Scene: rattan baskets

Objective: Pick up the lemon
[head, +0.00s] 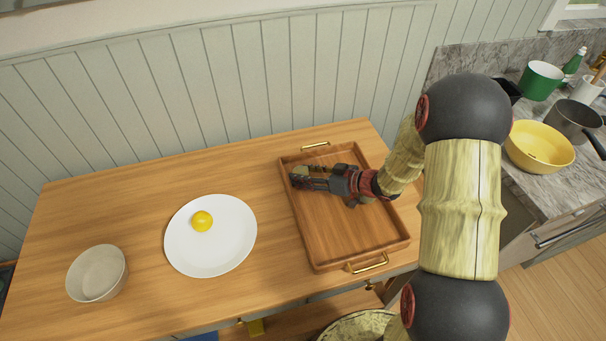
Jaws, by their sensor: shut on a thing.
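The lemon (203,221), a small round yellow thing, lies on a white plate (226,252) left of the table's middle. My gripper (301,177) is low over the back left part of a wooden tray (318,267), well to the right of the lemon and apart from it. Its fingers point left. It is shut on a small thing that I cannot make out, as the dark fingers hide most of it.
A beige bowl (97,275) stands at the table's left. The wooden table (130,205) has bare room behind the plate. The tray has raised walls and brass handles. A counter at right holds a yellow bowl (540,146), a green pot (540,80) and a grey pot (574,118).

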